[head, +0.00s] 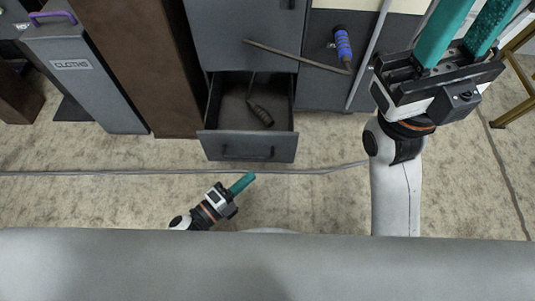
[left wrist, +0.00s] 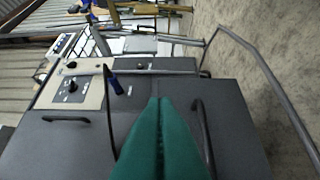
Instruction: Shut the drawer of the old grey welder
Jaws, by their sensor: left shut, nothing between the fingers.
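The grey welder (head: 235,38) stands at top centre in the head view. Its lower drawer (head: 230,148) is pulled out, with a dark handle (head: 250,153) on the front and a black clamp-like item (head: 260,112) inside. My left gripper (head: 249,179) is shut and empty, just in front of the drawer front in the picture, with a visible gap. In the left wrist view its green fingers (left wrist: 160,100) lie together across the drawer front (left wrist: 235,115), beside a curved handle (left wrist: 204,135). My right gripper (head: 466,30) is open, its fingers apart, tips cut off by the frame.
A blue-gripped torch (head: 343,43) with a hose is at the welder's right. A grey bin marked CLOTHS (head: 75,66) and a brown column (head: 135,65) stand left. A thin rail or hose (head: 100,172) crosses the floor before the drawer. A brass-coloured frame (head: 510,105) is far right.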

